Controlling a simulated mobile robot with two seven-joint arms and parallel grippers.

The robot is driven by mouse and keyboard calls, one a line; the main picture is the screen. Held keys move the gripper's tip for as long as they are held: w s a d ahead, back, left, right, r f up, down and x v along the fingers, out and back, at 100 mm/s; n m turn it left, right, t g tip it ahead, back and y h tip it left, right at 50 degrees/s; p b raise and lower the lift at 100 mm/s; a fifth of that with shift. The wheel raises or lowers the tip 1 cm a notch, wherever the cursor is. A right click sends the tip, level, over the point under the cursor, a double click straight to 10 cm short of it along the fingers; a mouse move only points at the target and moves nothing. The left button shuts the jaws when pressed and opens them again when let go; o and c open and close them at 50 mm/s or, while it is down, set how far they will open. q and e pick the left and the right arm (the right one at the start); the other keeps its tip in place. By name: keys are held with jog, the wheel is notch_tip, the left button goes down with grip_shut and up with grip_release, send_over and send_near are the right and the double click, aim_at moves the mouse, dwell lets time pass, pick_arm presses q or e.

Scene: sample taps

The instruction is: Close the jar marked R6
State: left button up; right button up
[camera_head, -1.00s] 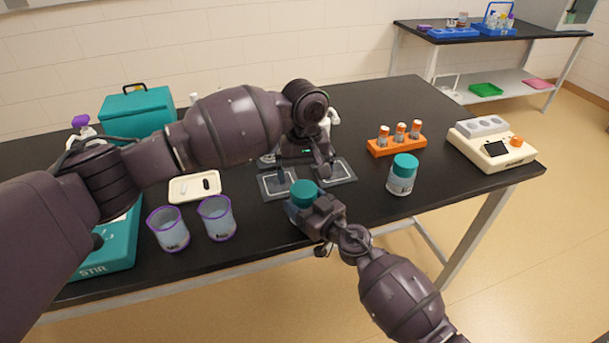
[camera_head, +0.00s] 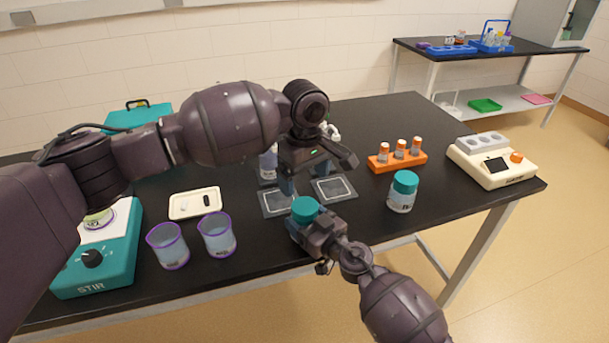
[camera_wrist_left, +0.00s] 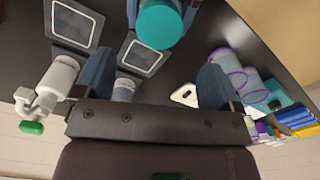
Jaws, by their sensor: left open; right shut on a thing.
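A jar with a teal lid (camera_head: 305,209) stands near the front edge of the table, its body mostly hidden by my right gripper (camera_head: 300,232), which is shut on it. The lid sits on top; I cannot tell how tight it is. My left gripper (camera_head: 304,182) is open and empty, above and just behind this lid. In the left wrist view the teal lid (camera_wrist_left: 158,22) lies beyond the gap between the open fingers (camera_wrist_left: 155,78). Another jar with a teal lid (camera_head: 401,193) stands to the right. Neither jar's marking is readable, so I cannot tell which is R6.
Two dark square pads (camera_head: 333,189) lie behind the held jar. Purple-rimmed beakers (camera_head: 218,236), a cream tray (camera_head: 194,204) and a teal stirrer (camera_head: 108,262) are to the left. An orange rack (camera_head: 397,161) and a cream device (camera_head: 494,165) are to the right.

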aim_at(305, 205)
pick_arm(q)
jog(key=shift+f, duration=0.1)
dwell(0.3)
jog(key=shift+f, duration=3.9)
jog(key=shift+c, duration=0.5)
jog(key=c, duration=0.9)
jog(key=m, duration=0.6)
jog(key=o, duration=1)
